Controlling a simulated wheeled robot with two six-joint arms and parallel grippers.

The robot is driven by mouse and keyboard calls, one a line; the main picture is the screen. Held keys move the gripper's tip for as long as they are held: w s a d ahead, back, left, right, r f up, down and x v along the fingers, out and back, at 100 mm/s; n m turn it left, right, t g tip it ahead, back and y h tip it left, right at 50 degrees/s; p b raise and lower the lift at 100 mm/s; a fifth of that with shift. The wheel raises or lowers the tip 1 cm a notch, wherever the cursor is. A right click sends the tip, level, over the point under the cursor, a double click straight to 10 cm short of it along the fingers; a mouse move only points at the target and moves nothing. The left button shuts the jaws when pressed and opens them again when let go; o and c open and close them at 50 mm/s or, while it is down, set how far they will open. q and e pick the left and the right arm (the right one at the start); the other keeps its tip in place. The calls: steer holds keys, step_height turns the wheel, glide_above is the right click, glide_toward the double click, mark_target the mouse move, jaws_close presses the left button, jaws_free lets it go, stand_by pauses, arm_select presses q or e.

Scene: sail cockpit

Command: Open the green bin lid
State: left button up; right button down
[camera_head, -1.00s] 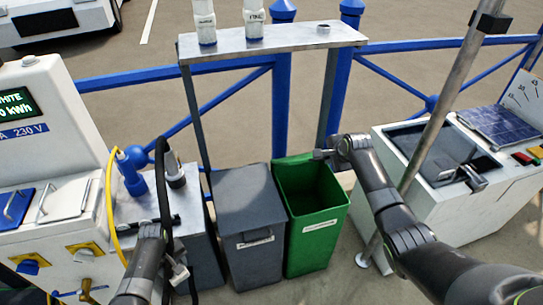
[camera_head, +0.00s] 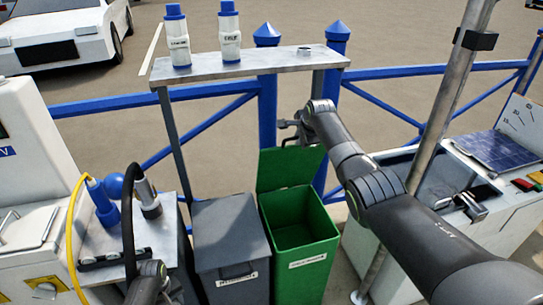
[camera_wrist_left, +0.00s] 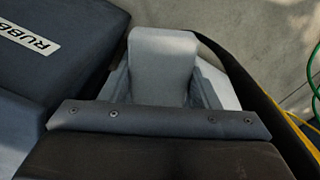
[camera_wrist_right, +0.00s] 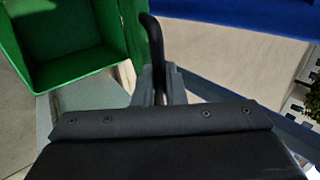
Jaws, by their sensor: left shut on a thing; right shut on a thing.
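The green bin (camera_head: 300,240) stands open, with its inside showing. Its lid (camera_head: 287,170) is raised and stands nearly upright at the back rim. My right gripper (camera_head: 287,135) is at the lid's top edge, shut on a thin dark bar, seemingly the lid's handle (camera_wrist_right: 152,40). The open bin also shows at the left of the right wrist view (camera_wrist_right: 70,45). My left gripper (camera_wrist_left: 163,95) is shut on a pale grey piece, which I cannot name. In the head view its fingers are hidden at the bottom edge.
A closed grey bin (camera_head: 230,245) stands directly left of the green one. A metal shelf (camera_head: 250,68) with two bottles is above and behind. A metal pole (camera_head: 440,110) and a white cabinet (camera_head: 500,220) stand to the right. A yellow cable (camera_head: 72,230) hangs at left.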

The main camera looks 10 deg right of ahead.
steer(key=shift+w+r+b, duration=0.25)
steer(key=shift+w+b, duration=0.2)
steer(key=shift+w, duration=0.4)
steer(key=c, duration=1.6)
jaws_free()
steer(key=shift+c, duration=0.2)
steer(key=shift+r, duration=0.15)
steer(key=shift+p+v, duration=0.65)
steer(key=shift+v, duration=0.7)
steer(key=v, duration=0.9)
